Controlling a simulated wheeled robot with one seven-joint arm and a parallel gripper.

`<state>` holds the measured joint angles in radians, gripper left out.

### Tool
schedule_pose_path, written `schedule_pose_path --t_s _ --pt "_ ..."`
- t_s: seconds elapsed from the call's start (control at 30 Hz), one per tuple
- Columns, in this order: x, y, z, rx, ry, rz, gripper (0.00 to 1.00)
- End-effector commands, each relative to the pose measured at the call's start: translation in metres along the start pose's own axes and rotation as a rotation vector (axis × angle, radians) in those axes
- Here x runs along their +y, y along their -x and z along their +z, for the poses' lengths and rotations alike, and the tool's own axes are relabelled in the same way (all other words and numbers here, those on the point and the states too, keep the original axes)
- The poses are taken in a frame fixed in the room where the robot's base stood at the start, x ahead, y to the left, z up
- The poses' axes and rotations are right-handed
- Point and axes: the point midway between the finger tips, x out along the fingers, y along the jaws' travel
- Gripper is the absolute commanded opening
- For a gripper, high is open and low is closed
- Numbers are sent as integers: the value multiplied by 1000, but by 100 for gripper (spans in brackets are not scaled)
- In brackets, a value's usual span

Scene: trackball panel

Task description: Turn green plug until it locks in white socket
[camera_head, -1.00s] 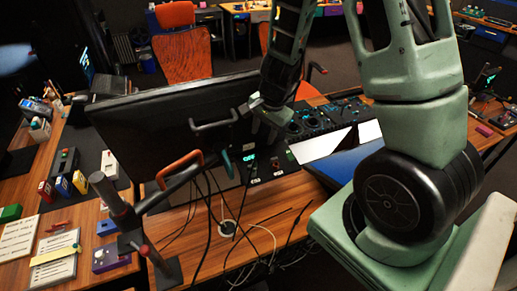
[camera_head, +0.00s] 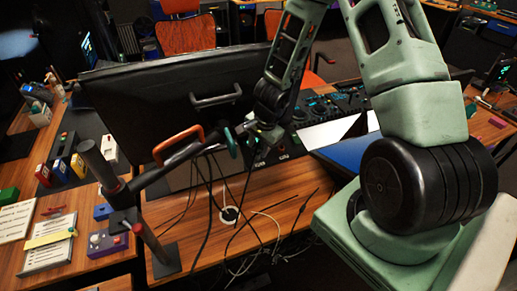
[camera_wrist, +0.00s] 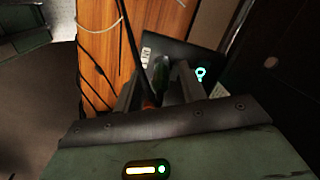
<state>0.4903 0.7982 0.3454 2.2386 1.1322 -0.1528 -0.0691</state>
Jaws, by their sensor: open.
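My gripper (camera_wrist: 160,88) shows in the wrist view with its two dark fingers apart. A dark green piece (camera_wrist: 160,72), which looks like the plug, stands between or just beyond the fingers, with orange (camera_wrist: 149,104) near its lower end. I cannot tell whether it touches either finger. In the head view my gripper (camera_head: 262,132) is small, low behind the monitor's right edge, near the panel. I cannot make out the white socket clearly, nor whether the plug sits in it.
A large black monitor (camera_head: 150,105) with handles stands left of my gripper. Black and white cables (camera_head: 262,222) lie on the wooden desk (camera_head: 285,185). A dark panel with a lit cyan ring (camera_wrist: 201,74) is close to the right finger.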

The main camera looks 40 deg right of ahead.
Motion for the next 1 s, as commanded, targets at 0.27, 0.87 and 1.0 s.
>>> schedule_pose_path --t_s 0.27,0.87,1.0 --pt "0 -4 0 1 -1 -1 41" --pt "0 -4 0 1 -7 -1 0" --pt "0 -5 0 3 -34 -4 0"
